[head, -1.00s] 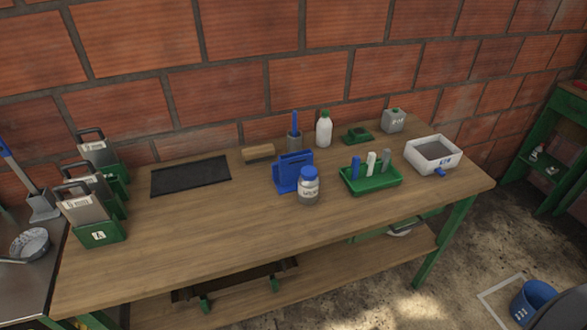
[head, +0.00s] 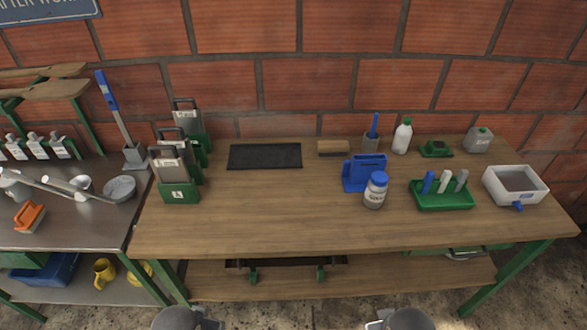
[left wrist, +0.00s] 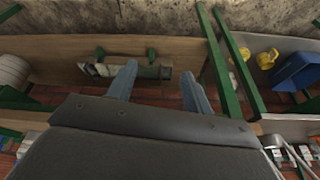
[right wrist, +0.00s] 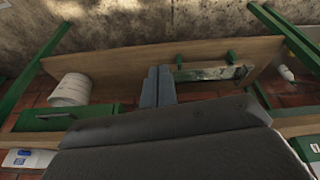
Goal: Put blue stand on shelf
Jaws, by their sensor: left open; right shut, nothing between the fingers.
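The lower wooden shelf (head: 400,280) runs under the table and also shows in the left wrist view (left wrist: 60,62) and the right wrist view (right wrist: 115,65). My left gripper (left wrist: 160,80) is open and empty in front of the table. My right gripper (right wrist: 160,75) is shut and empty. Both grippers are far from the stand, and the head view does not show their fingers.
Green-based holders (head: 178,185) stand at the table's left end. A black mat (head: 265,156) lies at the back. A green tray (head: 445,200) and a white basin (head: 515,185) stand at the right. A dark rack (head: 285,264) sits on the lower shelf. The tabletop's front middle is clear.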

